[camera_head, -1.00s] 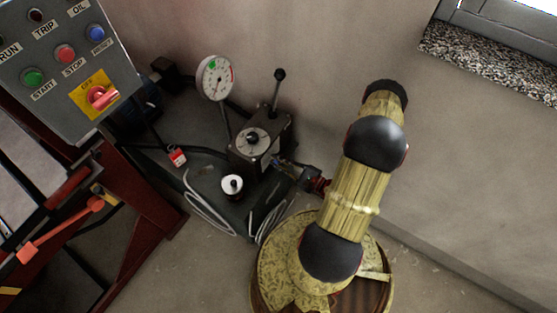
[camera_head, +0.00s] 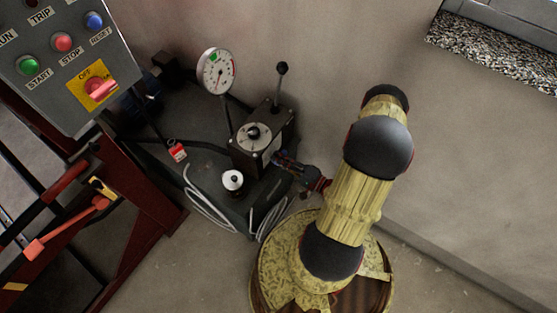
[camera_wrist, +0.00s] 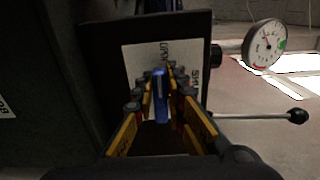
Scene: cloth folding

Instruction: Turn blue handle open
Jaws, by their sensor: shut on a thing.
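The blue handle (camera_wrist: 160,95) is upright in the wrist view, in front of a white label plate (camera_wrist: 137,62) on a dark valve block. My gripper (camera_wrist: 162,88) has its yellow and black fingers on both sides of the handle and is shut on it. In the head view my gripper (camera_head: 283,160) reaches the right side of the dark valve block (camera_head: 250,155). The handle is mostly hidden by the fingers there.
A pressure gauge (camera_head: 216,71) and a black-knobbed lever (camera_head: 281,80) stand by the block. A control box (camera_head: 65,60) with buttons is at the upper left. A red-handled lever (camera_head: 65,230) is at the left. Loose cables lie below the block, and a wall is behind.

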